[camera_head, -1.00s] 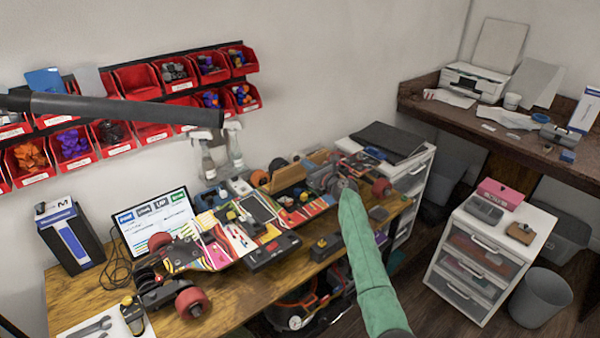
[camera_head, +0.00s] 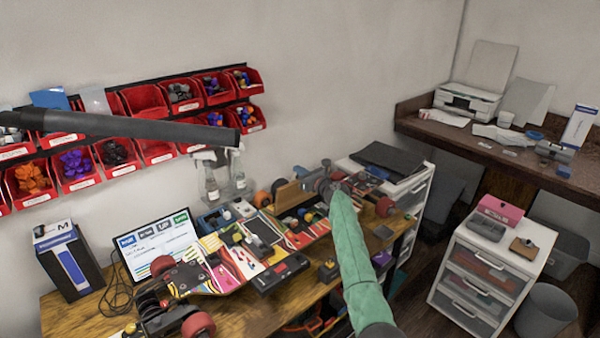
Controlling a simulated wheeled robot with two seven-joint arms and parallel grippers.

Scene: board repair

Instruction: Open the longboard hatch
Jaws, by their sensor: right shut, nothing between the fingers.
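The longboard (camera_head: 222,272) lies across the wooden bench with its colourful deck and red wheels showing. Several electronic parts lie on or beside it. A dark rectangular area (camera_head: 264,229) is at its middle. A tan panel (camera_head: 293,196) stands near its far right part; I cannot tell whether it is the hatch. My right gripper (camera_head: 329,184) is shut and empty at the board's right end, close to the wheels there. Its green-sleeved arm covers part of the bench's right side. Contact with the board cannot be made out. My left gripper is not in view.
Red parts bins (camera_head: 143,101) line the wall. A dark tube (camera_head: 130,128) crosses in front of them. A tablet (camera_head: 157,243) and a box (camera_head: 68,262) stand at the bench's left. Spray bottles (camera_head: 213,188) stand behind the board. A drawer unit (camera_head: 494,262) stands right.

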